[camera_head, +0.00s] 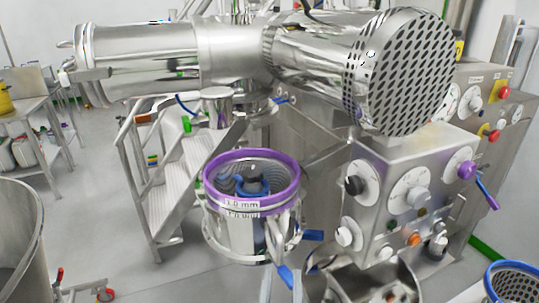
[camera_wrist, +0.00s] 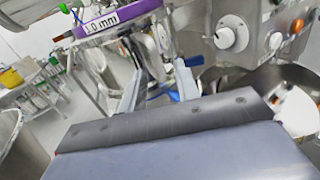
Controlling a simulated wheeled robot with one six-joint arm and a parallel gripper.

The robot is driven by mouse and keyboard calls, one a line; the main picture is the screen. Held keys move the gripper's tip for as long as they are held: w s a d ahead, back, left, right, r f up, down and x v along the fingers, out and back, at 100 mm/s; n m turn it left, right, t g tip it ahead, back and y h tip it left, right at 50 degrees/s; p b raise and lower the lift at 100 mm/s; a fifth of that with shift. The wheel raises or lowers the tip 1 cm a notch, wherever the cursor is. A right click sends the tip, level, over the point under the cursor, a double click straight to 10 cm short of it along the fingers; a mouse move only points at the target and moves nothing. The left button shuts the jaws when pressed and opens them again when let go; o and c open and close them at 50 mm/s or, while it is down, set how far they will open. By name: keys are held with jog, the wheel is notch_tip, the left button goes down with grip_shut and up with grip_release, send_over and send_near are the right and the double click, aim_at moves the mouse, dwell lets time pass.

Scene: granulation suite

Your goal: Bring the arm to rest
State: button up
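My gripper (camera_head: 283,272) is at the bottom middle of the head view, its two pale grey fingers apart. It is just below and in front of a steel vessel (camera_head: 228,232) with a purple ring (camera_head: 290,193) labelled in mm. In the wrist view my gripper's fingers (camera_wrist: 158,84) also stand apart, and I see nothing clearly held between them. The purple ring (camera_wrist: 92,27), marked 1.0 mm, is beyond them at the upper left. I cannot tell whether the fingers touch the vessel or its clamp.
A steel control box (camera_head: 385,215) with knobs stands close on the right, above a steel bowl (camera_head: 345,280). A large steel drum (camera_head: 15,235) is at the left edge. Steel steps (camera_head: 165,170) stand behind. A blue-rimmed sieve (camera_head: 515,283) is at the lower right. Open floor lies at left.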

aim_at(283, 250)
jog(key=shift+w+d, duration=0.15)
jog(key=shift+w, duration=1.5)
jog(key=shift+w+d, duration=0.1)
jog(key=shift+w, duration=1.55)
